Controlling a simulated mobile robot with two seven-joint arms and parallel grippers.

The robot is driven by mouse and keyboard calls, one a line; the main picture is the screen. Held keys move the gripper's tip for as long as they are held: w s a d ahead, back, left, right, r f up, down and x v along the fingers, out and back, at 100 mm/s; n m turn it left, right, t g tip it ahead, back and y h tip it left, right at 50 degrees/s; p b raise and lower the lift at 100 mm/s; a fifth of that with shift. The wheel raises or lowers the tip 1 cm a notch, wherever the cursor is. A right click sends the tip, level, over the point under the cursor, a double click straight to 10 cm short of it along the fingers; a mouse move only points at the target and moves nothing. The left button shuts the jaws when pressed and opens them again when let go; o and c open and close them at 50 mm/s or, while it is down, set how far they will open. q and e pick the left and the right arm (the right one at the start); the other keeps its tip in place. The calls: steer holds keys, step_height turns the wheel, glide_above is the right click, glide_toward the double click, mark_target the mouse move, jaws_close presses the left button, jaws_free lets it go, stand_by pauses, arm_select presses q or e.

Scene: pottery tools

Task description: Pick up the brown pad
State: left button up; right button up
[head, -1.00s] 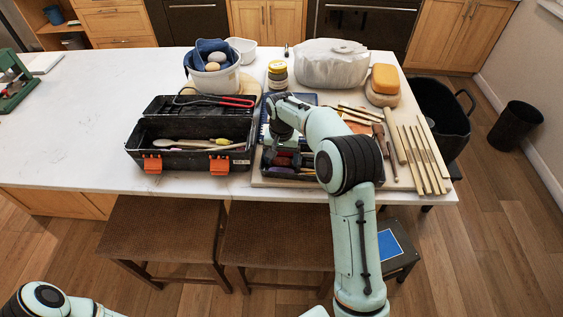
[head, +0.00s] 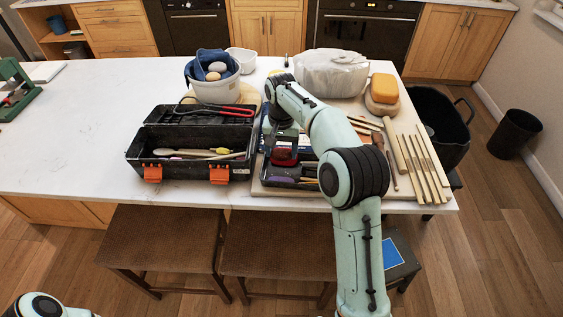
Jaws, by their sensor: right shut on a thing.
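The brown pad (head: 284,156) shows as a small dark reddish-brown block above the dark tray (head: 274,183) on the right part of the counter. My right gripper (head: 285,143) reaches down over it from behind and is shut on it. The gripper and forearm hide part of the pad and the back of the tray. I cannot tell how far the pad is clear of the tray. My left gripper is out of view; only a part of my left arm shows at the bottom left.
An open black toolbox (head: 192,146) stands just left of the tray. Wooden sticks (head: 421,162) lie at the right, with an orange sponge (head: 384,88) behind. A wrapped white lump (head: 330,72) and a white bucket (head: 214,86) stand at the back. The counter's left is mostly clear.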

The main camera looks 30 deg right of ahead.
mark_target(282, 153)
step_height(282, 153, up, 12)
stand_by(0.3)
stand_by(0.3)
